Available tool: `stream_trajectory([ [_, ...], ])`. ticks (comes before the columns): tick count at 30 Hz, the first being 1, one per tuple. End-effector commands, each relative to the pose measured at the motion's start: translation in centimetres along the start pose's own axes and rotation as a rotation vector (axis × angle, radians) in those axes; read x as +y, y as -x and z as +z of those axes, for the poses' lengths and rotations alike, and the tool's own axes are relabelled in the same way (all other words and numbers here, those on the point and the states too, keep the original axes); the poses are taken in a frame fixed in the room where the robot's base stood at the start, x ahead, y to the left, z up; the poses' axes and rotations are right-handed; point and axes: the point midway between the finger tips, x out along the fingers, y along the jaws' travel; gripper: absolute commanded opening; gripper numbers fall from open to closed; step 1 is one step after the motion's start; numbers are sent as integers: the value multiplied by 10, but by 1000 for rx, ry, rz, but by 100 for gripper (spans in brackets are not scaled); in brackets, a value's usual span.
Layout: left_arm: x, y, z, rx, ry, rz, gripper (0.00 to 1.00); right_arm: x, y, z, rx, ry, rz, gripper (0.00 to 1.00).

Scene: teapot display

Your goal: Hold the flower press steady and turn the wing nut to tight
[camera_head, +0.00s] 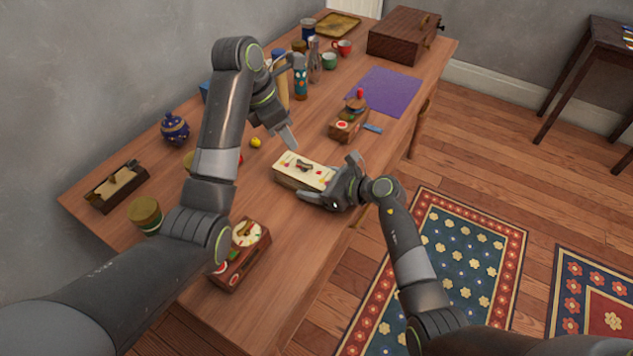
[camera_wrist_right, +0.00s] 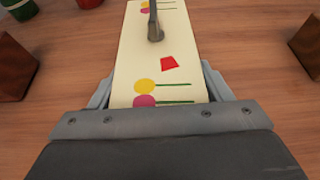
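The flower press (camera_head: 290,181) is a wooden block with a cream top painted with flowers, lying mid-table. Its top fills the middle of the right wrist view (camera_wrist_right: 135,65). A dark wing nut (camera_head: 305,165) sits on the top; in the right wrist view it shows as a grey metal piece (camera_wrist_right: 155,28), partly cut off by the frame edge. My right gripper (camera_head: 331,180) is at the press's right end, with a finger against each long side, and appears shut on it. My left gripper (camera_head: 296,107) is open and empty, above and behind the press, apart from the nut.
A wooden box with a painted top (camera_head: 240,255) is near the front. Another small box (camera_head: 348,122) stands right of the press, by a purple mat (camera_head: 392,92). A blue jar (camera_head: 174,128), a yellow ball (camera_head: 255,142), and several bottles and mugs stand behind. Bare table lies in front of the press.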

Motion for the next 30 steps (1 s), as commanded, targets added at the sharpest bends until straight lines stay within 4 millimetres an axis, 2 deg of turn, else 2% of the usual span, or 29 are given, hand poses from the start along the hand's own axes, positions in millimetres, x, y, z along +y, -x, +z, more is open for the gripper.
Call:
stream_trajectory([
  [2,0,0,0,0,0,0,36,0,0,0,0,0,0,61],
  [9,0,0,0,0,0,0,36,0,0,0,0,0,0,30],
  [14,0,0,-1,-2,-23,0,17,0,0,0,0,-1,0,29],
  [18,1,0,-3,-12,-135,0,0,0,0,0,0,-1,0,29],
  [30,2,2,-18,-66,-772,21,0,0,0,0,1,-1,0,29],
])
